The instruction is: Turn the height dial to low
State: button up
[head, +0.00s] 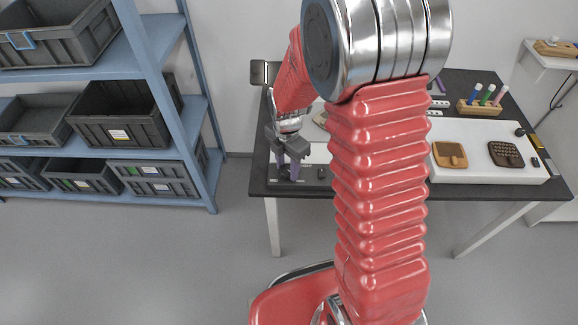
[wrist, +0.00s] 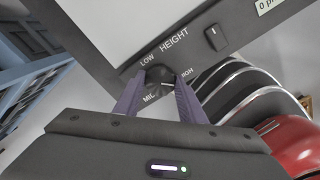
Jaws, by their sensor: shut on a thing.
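The height dial (wrist: 160,76) is a small black knob on the dark front edge of a panel in the wrist view. White words LOW, MID, HIGH and HEIGHT stand around it. My gripper (wrist: 158,92) is shut on the dial, with one purple finger on each side. A light mark on the knob lies toward the HIGH side, but the fingers hide part of it and I cannot tell its exact setting. In the head view my gripper (head: 288,170) points down at the left front of the table; the dial is not clear there.
A black switch (wrist: 214,38) sits on the same panel, right of the dial. On the dark table (head: 460,187), a white board (head: 480,133) holds a tan piece (head: 450,154) and a dark brown piece (head: 506,154). Blue shelves (head: 150,60) with grey crates stand left.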

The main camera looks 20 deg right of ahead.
jog(key=m, duration=0.6)
jog(key=shift+s+f, duration=0.1)
jog(key=shift+s, duration=0.1)
jog(key=m, duration=0.5)
jog(key=shift+m, duration=0.4)
jog(key=m, duration=2.1)
jog(key=shift+m, duration=0.4)
jog(key=m, duration=0.5)
jog(key=shift+s, duration=0.1)
jog(key=m, duration=0.6)
jog(key=shift+m, duration=0.3)
